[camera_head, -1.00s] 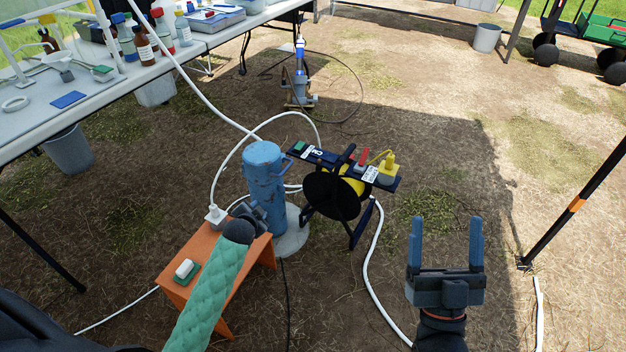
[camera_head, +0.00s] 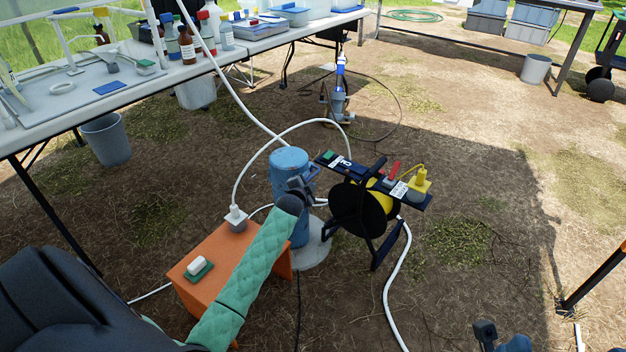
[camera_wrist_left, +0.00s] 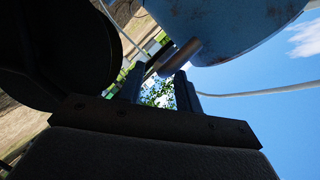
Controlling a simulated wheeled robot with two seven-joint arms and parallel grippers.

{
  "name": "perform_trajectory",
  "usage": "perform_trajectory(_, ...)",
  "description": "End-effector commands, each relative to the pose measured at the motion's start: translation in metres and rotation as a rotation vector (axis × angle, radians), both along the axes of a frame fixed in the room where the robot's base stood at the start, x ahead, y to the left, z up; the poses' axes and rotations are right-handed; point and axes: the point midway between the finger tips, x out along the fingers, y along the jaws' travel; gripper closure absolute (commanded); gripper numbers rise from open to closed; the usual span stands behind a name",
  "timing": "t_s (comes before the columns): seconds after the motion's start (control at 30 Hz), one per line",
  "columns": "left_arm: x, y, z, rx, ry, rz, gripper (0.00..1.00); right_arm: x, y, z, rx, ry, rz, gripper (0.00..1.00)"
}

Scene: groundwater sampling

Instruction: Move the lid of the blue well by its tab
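The blue well (camera_head: 289,163) is an upright weathered blue pipe with a round lid, on a pale round base. My left gripper (camera_head: 308,180) is at its right upper side, partly hidden behind my green-sleeved arm. My right gripper (camera_head: 501,338) is open and cut off at the bottom edge.
A cable reel (camera_head: 360,208) with a socket bar stands close right of the well. An orange stool (camera_head: 225,262) with a plug and soap stands in front left. A white hose (camera_head: 392,290) runs on the ground. A laboratory table (camera_head: 130,84) is at the back left.

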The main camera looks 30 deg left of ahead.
Motion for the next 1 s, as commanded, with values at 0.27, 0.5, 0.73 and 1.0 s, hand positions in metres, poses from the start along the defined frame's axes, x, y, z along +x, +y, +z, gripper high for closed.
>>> perform_trajectory(0.27,0.029,0.008,-0.007,0.001,0.001,0.001,0.66,0.001,0.002,-0.004,0.008,-0.002,0.016,0.25)
perform_trajectory(0.5,0.036,0.010,-0.008,0.000,0.000,0.000,0.66,0.001,0.003,-0.004,0.010,-0.002,0.022,0.25)
perform_trajectory(0.73,0.036,0.009,-0.008,0.000,0.000,0.000,0.72,0.001,0.003,-0.004,0.010,-0.002,0.022,0.25)
perform_trajectory(1.0,0.036,0.009,-0.009,0.000,0.001,-0.001,1.00,0.001,0.002,-0.004,0.010,-0.002,0.021,0.25)
